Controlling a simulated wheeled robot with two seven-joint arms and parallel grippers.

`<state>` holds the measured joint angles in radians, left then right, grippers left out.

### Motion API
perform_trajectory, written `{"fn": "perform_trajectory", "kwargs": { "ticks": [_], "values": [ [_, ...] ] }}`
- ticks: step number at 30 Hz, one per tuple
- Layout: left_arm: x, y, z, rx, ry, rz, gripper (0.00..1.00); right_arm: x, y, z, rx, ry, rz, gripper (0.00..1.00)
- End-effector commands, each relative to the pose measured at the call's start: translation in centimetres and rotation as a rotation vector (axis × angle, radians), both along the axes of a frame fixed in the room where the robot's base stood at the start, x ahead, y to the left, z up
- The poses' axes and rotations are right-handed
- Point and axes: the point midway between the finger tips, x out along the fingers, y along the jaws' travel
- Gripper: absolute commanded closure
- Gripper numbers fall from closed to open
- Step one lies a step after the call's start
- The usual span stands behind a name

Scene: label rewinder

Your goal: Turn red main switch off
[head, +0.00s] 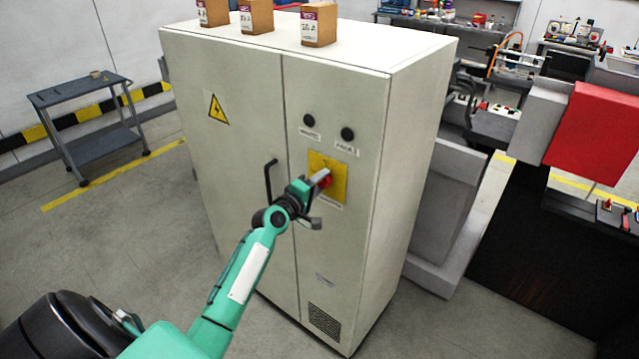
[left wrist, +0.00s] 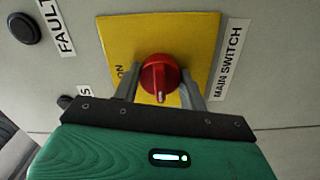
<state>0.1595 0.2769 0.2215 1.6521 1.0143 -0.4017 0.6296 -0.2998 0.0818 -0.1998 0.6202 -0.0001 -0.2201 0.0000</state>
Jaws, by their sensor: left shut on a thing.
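The red main switch (head: 327,181) is a round rotary knob on a yellow plate (head: 341,166) on the cabinet's right door. It also shows in the left wrist view (left wrist: 160,75), with a pale mark pointing down toward my gripper. An "ON" label is partly visible at the plate's left edge there. My left gripper (head: 319,186) is at the knob, with a finger on each side in the left wrist view (left wrist: 161,88), shut on it. The fingers hide part of the plate, and contact at the tips is hard to see. My right gripper is out of view.
The tall cream cabinet (head: 230,130) has a black door handle (head: 270,180) left of the switch and two black buttons above it. Several small boxes stand on top. A dark cart (head: 80,95) is at the left. Machinery stands at the right.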

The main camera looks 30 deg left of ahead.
Motion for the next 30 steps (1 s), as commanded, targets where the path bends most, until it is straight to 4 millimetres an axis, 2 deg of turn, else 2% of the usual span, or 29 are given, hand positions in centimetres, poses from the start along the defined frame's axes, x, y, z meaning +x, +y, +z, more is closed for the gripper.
{"fn": "perform_trajectory", "kwargs": {
  "ticks": [2,3,6,15,19,23,30],
  "values": [
    [0.0,0.1,0.1,-0.001,-0.001,0.002,0.80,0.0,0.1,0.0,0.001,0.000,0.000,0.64],
    [0.0,0.1,0.1,-0.001,-0.002,0.002,0.56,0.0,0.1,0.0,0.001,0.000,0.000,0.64],
    [0.0,0.1,0.1,-0.001,-0.001,0.002,0.36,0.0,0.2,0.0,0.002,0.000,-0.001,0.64],
    [-0.1,0.0,0.0,0.000,0.000,0.001,0.36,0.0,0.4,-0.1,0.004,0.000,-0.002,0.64],
    [-0.9,0.1,-0.2,0.000,0.001,0.000,0.36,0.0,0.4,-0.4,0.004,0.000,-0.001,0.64],
    [-2.9,0.2,-0.3,0.001,0.000,0.001,0.36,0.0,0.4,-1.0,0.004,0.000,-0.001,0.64],
    [-7.9,0.7,-0.4,0.002,0.001,0.001,0.36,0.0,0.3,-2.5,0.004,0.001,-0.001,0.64]
  ]
}}
